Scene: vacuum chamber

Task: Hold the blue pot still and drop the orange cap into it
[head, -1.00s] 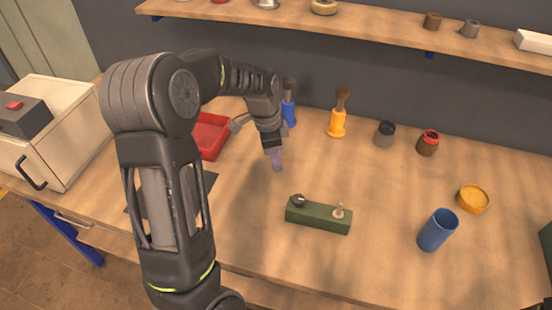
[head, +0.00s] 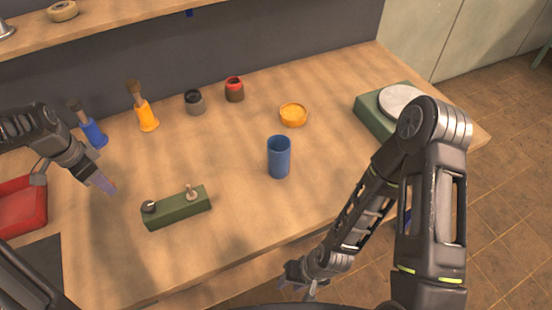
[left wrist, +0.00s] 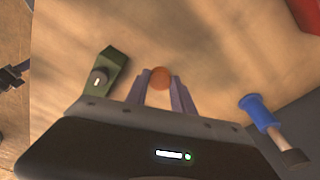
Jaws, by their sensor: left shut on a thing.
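The blue pot (head: 279,160), an open cylinder, stands upright on the bench near the middle of the head view. Nothing touches it. My left gripper (head: 104,184) is above the bench, left of the green block and well away from the pot. In the left wrist view its fingers (left wrist: 160,92) are shut on the orange cap (left wrist: 160,77), a small round piece held at the tips. The cap cannot be made out in the head view. My right gripper (head: 298,284) is low at the bench's front edge, in front of the pot; its finger opening is unclear.
A green block (head: 178,209) with two small fittings lies between my left gripper and the pot. A yellow-orange round dish (head: 293,116) is behind the pot. Brushes, small jars and a red tray (head: 22,207) stand around.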

